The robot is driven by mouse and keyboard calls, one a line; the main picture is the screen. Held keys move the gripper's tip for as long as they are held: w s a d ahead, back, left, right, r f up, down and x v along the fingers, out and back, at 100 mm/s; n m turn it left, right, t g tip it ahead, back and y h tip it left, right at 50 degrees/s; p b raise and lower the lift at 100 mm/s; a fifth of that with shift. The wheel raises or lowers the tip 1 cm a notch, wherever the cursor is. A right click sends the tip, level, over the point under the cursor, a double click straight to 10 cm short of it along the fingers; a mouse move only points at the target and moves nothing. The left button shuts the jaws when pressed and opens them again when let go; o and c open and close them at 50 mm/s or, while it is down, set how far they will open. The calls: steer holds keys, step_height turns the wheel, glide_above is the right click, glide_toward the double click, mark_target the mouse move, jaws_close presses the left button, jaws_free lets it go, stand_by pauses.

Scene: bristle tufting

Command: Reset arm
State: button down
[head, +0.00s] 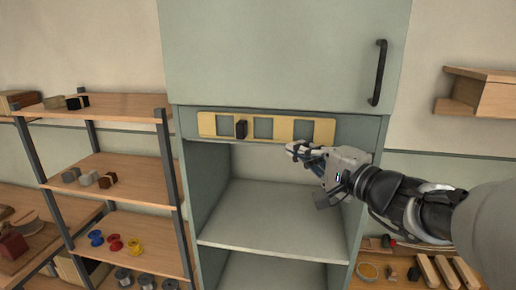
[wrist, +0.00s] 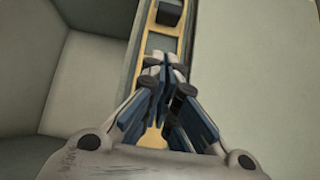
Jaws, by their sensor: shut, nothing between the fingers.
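My gripper (head: 291,149) is shut and empty. In the head view it is at the right of the open cabinet bay, just below a yellow strip (head: 289,129) with several square grey windows. My arm reaches in from the right edge. A small dark block (head: 241,129) sits at the strip's second window from the left. In the wrist view the closed fingers (wrist: 166,66) point along the yellow strip (wrist: 150,28), and the dark block (wrist: 170,12) shows beyond the fingertips at the top. Whether the fingers touch the strip cannot be told.
A grey-green cabinet door (head: 285,50) with a black handle (head: 378,72) is above the strip. The cabinet shelf (head: 270,215) below is bare. A wooden rack (head: 115,170) on the left holds small blocks and coloured spools. A wooden wall shelf (head: 480,92) is at the right.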

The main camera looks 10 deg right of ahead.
steer(key=shift+s, duration=0.1)
steer(key=s+a+f+n+g+b, duration=0.35)
steer(key=s+a+f+g, duration=0.2)
steer(key=s+f, duration=0.35)
steer(key=s+a+f+n+g+b, duration=0.3)
steer(key=s+a+f+n+g, duration=0.15)
steer(key=s+a+f, duration=0.35)
steer(key=s+d+f+n+g+h+b, duration=0.1)
steer(key=s+d+f+n+h+b, duration=0.3)
steer(key=s+d+f, duration=0.7)
step_height(320, 180, down, 4)
steer(key=s+h+b, duration=0.1)
steer(key=h+b, duration=0.1)
steer(key=h, duration=0.2)
steer(key=shift+s+d+n, duration=0.2)
steer(key=shift+s+n, duration=0.1)
steer(key=shift+s, duration=0.05)
steer(key=shift+f, duration=0.15)
